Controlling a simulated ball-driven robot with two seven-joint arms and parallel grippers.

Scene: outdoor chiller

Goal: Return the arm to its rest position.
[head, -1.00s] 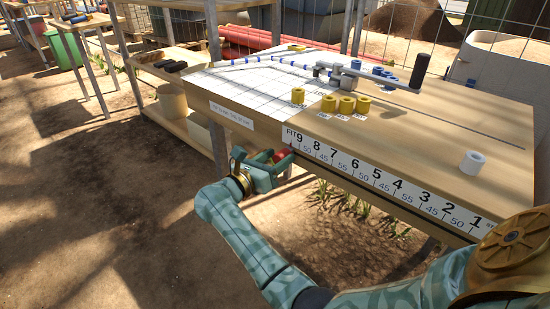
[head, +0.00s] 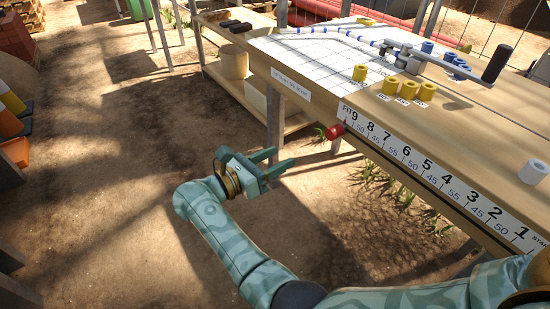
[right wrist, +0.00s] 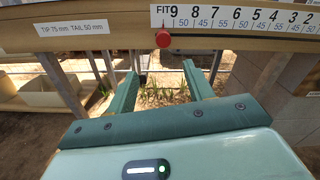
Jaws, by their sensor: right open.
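My right gripper (head: 283,158) is open and empty. It hangs in the air in front of the bench, left of and apart from a red knob (head: 335,131) on the bench's front edge. In the right wrist view, my two green fingers (right wrist: 160,88) are spread with nothing between them. There the red knob (right wrist: 163,38) sits beyond and above the fingers, by the numbered strip (right wrist: 240,18). The forearm is bent, with the elbow low at the bottom of the head view. My left gripper is not in view.
The wooden bench (head: 440,130) fills the right side. It holds several yellow rings (head: 408,90), a white ring (head: 533,172) and a bending tool with a dark handle (head: 497,64). A lower shelf (head: 255,98) stands behind. Orange cones (head: 14,148) are at far left. Bare ground lies left of my gripper.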

